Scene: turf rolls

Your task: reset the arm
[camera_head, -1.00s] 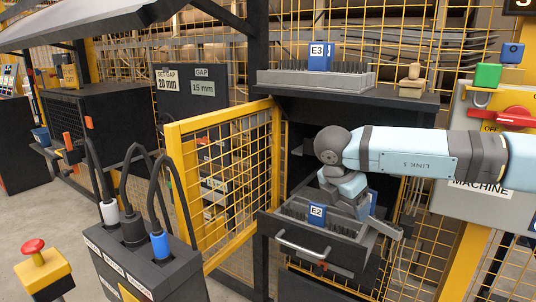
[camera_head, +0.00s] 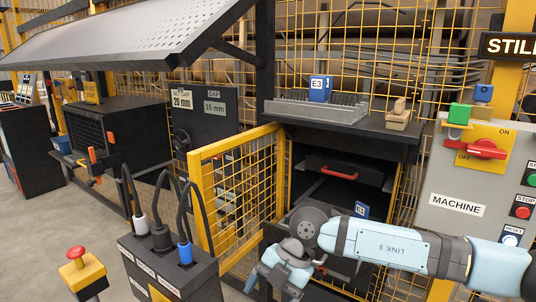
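My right arm (camera_head: 385,248) reaches in from the right edge, low in the view, and bends down at a grey joint. Its wrist end (camera_head: 283,268) hangs in front of the open cabinet, near the bottom edge. The fingers are not clearly seen, so I cannot tell whether this gripper is open or shut, or whether it holds anything. My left arm and gripper are not in view.
A yellow mesh gate (camera_head: 235,190) stands open left of the wrist. A post with cables (camera_head: 170,265) stands left. The machine panel (camera_head: 470,185) is right.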

